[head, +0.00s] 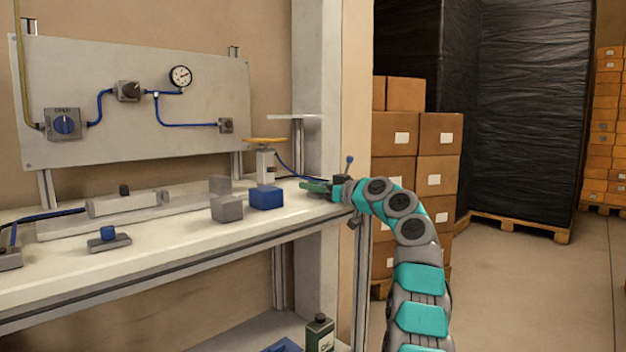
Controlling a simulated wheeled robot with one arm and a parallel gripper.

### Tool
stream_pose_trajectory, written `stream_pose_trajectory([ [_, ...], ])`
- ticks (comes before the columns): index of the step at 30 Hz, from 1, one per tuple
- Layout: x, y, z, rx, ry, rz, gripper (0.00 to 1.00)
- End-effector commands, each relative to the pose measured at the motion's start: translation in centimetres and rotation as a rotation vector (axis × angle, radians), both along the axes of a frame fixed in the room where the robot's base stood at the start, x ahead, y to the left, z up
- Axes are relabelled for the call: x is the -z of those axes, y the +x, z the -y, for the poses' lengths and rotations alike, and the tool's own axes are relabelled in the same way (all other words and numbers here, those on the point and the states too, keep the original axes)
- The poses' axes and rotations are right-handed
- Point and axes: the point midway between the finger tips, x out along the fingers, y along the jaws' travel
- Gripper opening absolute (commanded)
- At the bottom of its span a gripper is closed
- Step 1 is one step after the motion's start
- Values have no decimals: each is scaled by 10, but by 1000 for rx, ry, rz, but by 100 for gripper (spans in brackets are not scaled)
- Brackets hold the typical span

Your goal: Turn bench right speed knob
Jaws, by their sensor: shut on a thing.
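My gripper (333,187) is at the right end of the workbench (150,261), low over its top. It is shut on a small flat green piece (314,186), which sticks out to the left of the jaws. The fingertips are small and partly hidden. No knob is clearly labelled as the right speed knob. A blue knob (65,125) on a grey box and a dark knob (129,90) are on the upright panel (190,135). A blue knob (108,232) on a small grey base is at the bench's front left. My gripper is apart from all three.
Grey blocks (227,209) and a blue block (266,197) stand left of my gripper. A wall post (315,75) rises behind the bench. Stacked cartons (433,175) are to the right. A dark bottle (320,333) is below.

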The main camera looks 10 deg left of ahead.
Motion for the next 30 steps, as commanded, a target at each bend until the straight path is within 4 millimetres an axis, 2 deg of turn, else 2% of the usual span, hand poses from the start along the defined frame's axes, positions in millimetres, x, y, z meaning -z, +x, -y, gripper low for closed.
stream_pose_trajectory([
  [12,-2,-2,-1,-92,0,0,0],
  [27,-2,-3,-2,-103,2,3,0],
  [28,-2,-3,-2,-103,2,3,31],
  [30,-1,-3,-2,-103,2,3,39],
])
